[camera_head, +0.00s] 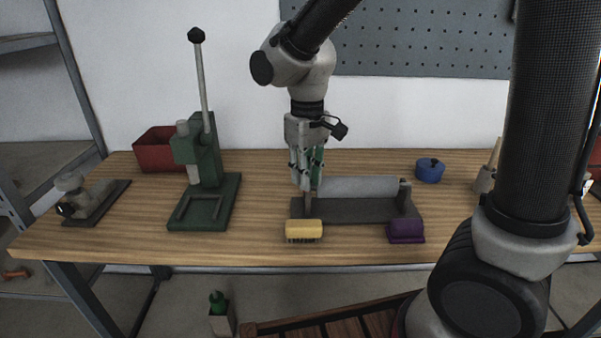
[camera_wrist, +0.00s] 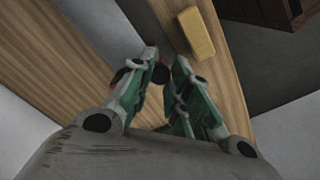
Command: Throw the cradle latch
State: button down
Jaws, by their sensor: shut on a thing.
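The cradle (camera_head: 350,212) is a dark grey base on the bench holding a pale grey roller (camera_head: 360,187) lying across it. An upright end piece (camera_head: 404,192) stands at its right end. My gripper (camera_head: 307,188) points down at the cradle's left end, its green and grey fingers closed on the latch there, which they mostly hide. In the wrist view my gripper (camera_wrist: 160,78) shows its two fingers close together, with a dark rounded part and a bit of red by the tips. The cradle base (camera_wrist: 165,20) runs away beneath them.
A yellow brush (camera_head: 304,229) lies just in front of the cradle, with a purple block (camera_head: 406,230) to its right. A green lever press (camera_head: 205,185) and a red bin (camera_head: 160,148) stand left. A blue pot (camera_head: 429,170) is behind right. Bare bench lies between press and cradle.

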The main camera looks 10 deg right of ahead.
jog(key=shift+d+n, duration=0.25)
jog(key=shift+n, duration=0.15)
jog(key=shift+r, duration=0.1)
jog(key=c, duration=1.3)
grip_release()
notch_tip(320, 180, up, 12)
